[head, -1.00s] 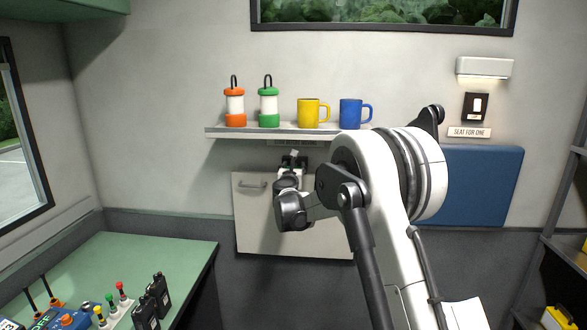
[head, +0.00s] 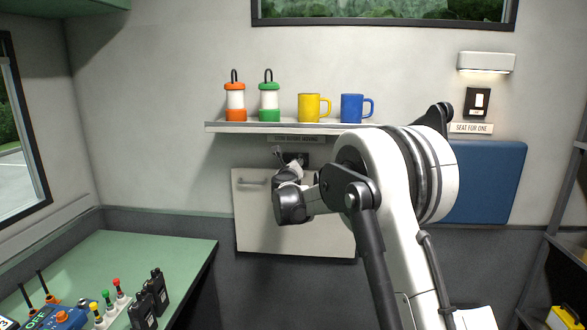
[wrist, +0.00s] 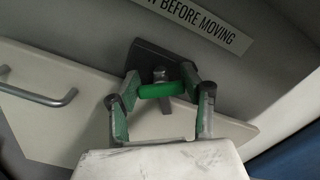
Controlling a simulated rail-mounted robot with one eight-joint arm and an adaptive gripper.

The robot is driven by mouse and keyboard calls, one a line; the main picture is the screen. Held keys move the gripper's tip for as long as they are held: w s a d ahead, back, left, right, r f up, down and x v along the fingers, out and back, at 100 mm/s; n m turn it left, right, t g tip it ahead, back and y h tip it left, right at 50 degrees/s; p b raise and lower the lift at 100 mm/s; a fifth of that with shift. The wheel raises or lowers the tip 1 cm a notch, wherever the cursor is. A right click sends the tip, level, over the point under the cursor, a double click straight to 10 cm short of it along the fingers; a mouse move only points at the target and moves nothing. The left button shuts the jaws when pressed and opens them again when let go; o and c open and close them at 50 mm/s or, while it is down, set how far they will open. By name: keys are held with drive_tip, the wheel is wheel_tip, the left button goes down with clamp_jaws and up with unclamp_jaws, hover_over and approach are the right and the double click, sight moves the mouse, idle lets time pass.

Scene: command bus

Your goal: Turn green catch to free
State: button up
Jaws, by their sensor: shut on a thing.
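The green catch (wrist: 168,90) shows in the wrist view as a green bar on a grey pivot, in front of a dark plate (wrist: 150,60) at the top edge of the white panel. My gripper (wrist: 163,92) is shut on the green catch, one finger at each end of it. In the wrist view the bar lies nearly level while the panel edge slopes down to the right. In the head view my wrist hides the catch; part of the dark plate (head: 296,158) shows above it.
The white panel (head: 250,225) has a bar handle (head: 251,184) at upper left. Just above is a shelf (head: 220,128) with an orange lantern (head: 235,102), a green lantern (head: 269,102), a yellow mug (head: 311,108) and a blue mug (head: 351,108). A green desk (head: 150,250) stands at left.

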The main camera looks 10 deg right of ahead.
drive_tip(key=n+b, duration=0.1)
drive_tip(key=n, duration=0.4)
drive_tip(key=shift+a+f+n+b, duration=0.2)
drive_tip(key=shift+n+b, duration=0.1)
drive_tip(key=shift+b, duration=0.1)
drive_tip(key=n+b, duration=0.1)
drive_tip(key=n, duration=0.4)
drive_tip(key=shift+f+n, duration=0.1)
drive_tip(key=shift+n, duration=0.2)
drive_tip(key=o, duration=1.2)
drive_tip(key=shift+s, duration=0.1)
drive_tip(key=v, duration=1.1)
drive_tip(key=shift+s, duration=0.4)
drive_tip(key=shift+a, duration=0.1)
